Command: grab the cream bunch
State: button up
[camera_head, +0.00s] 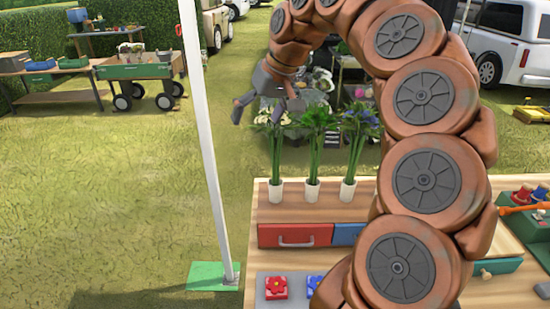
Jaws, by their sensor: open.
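The cream bunch (274,150) stands upright in a white vase at the left end of a row of three bunches on the wooden table (350,212). Its pale flower heads are partly behind my gripper's fingers. My gripper (258,110) is open and appears empty, at about the height of the cream flower heads in the picture. I cannot tell how far apart in depth they are. A middle bunch (314,150) with darker, hard-to-tell flowers and a blue bunch (357,125) stand close to its right in white vases.
A red drawer (295,235) and a blue drawer (347,234) sit below the vases. A red flower tile (276,288) lies in front. A white pole (208,150) rises from a green base (207,275) at left. Grass left of it is open.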

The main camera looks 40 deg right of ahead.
jog(key=d, duration=0.2)
jog(key=d+m, duration=0.1)
jog(key=d, duration=0.2)
jog(key=w+d+m, duration=0.1)
jog(key=d, duration=0.2)
jog(key=shift+d+r+t, duration=0.2)
jog(key=shift+r+t, duration=0.15)
jog(key=shift+t, duration=0.05)
jog(key=shift+d+f, duration=0.1)
jog(key=shift+d, duration=0.45)
jog(key=shift+p+x, duration=1.65)
jog(key=shift+x, duration=2.25)
jog(key=c, duration=1.7)
